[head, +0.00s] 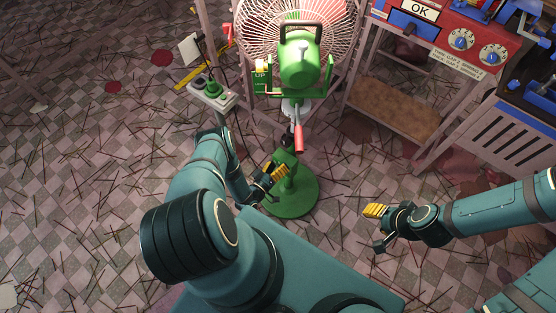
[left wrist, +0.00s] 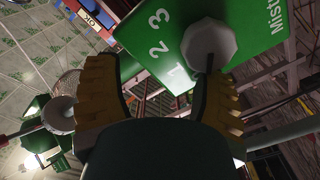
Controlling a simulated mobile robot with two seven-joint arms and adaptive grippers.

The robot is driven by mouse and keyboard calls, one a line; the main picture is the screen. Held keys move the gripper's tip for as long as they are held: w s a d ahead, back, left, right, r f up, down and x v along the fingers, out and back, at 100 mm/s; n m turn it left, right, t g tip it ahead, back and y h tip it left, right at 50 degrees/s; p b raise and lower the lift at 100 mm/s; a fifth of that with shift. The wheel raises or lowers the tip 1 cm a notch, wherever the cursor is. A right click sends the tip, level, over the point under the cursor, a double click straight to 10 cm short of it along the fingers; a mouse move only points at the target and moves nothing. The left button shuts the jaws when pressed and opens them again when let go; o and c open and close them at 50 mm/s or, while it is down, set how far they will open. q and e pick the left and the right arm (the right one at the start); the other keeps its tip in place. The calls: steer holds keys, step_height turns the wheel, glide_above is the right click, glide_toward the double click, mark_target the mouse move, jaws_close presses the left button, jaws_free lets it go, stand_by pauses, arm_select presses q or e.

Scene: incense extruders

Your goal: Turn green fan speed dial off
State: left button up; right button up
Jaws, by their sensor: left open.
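The green fan (head: 299,70) stands upright on a round green base (head: 292,205) in the head view. In the left wrist view its green panel (left wrist: 150,45) carries the numbers 1, 2, 3 and a pale faceted dial (left wrist: 208,43). I cannot make out the dial in the head view. My left gripper (head: 273,174) is low beside the fan's post. Its yellow-padded fingers (left wrist: 160,90) are spread, with the dial beyond the right fingertip; contact is unclear. My right gripper (head: 376,228) is open and empty over the floor, right of the base.
A red machine with an OK sign (head: 420,11) and dials stands at the upper right above a wooden shelf (head: 395,108). A switch box with a green knob (head: 212,88) stands left of the fan. Thin sticks litter the checkered floor (head: 80,180).

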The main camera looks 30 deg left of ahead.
arm_select(q)
steer(key=shift+r, duration=2.85)
